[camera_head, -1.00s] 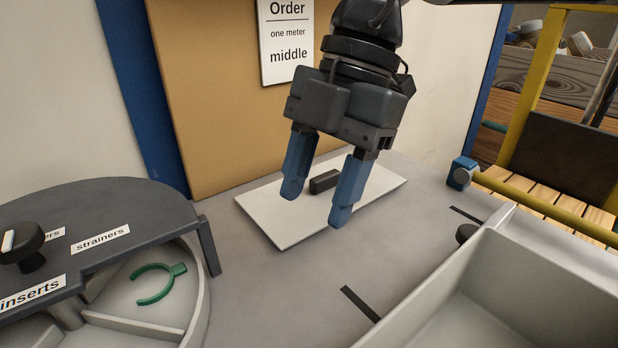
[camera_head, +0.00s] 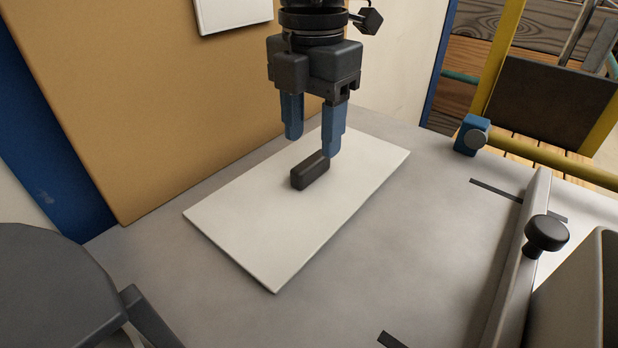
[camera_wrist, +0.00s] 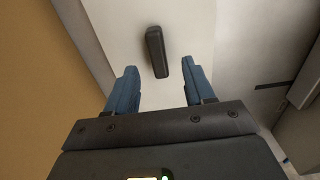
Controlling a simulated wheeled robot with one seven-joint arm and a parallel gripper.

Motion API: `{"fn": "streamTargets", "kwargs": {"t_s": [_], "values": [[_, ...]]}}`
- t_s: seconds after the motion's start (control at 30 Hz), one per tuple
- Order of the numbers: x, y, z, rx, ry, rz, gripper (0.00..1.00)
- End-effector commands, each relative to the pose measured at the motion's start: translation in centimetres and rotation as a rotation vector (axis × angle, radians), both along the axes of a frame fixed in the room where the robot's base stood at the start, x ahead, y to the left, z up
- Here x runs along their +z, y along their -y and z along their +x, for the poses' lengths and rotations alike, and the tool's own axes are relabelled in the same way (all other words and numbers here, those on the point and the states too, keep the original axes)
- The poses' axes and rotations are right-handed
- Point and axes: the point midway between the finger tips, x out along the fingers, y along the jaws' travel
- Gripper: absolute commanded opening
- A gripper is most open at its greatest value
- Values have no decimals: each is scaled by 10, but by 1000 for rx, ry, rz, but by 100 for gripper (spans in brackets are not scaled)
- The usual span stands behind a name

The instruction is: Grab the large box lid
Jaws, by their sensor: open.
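The large box lid (camera_head: 240,215) is a flat white rectangular panel lying on the grey bench, with a dark bar-shaped handle (camera_head: 310,170) at its middle. My gripper (camera_head: 313,146) is open, its two blue fingers pointing down over the lid just behind the handle. In the head view the right finger overlaps the far end of the handle; I cannot tell whether they touch. Nothing is held.
A tan board (camera_head: 130,100) with a white sheet (camera_head: 232,12) stands behind the lid. A dark round cover (camera_head: 50,285) is at the lower left. Bare bench lies between lid and bin.

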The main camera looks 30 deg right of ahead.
Motion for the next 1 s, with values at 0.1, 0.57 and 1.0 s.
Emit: {"fn": "streamTargets", "kwargs": {"t_s": [0.1, 0.57, 1.0], "values": [[-19, 0, 3, 1, -4, 2, 53], [-40, 0, 4, 1, -1, 1, 52], [-40, 0, 3, 1, -1, 1, 10]]}}
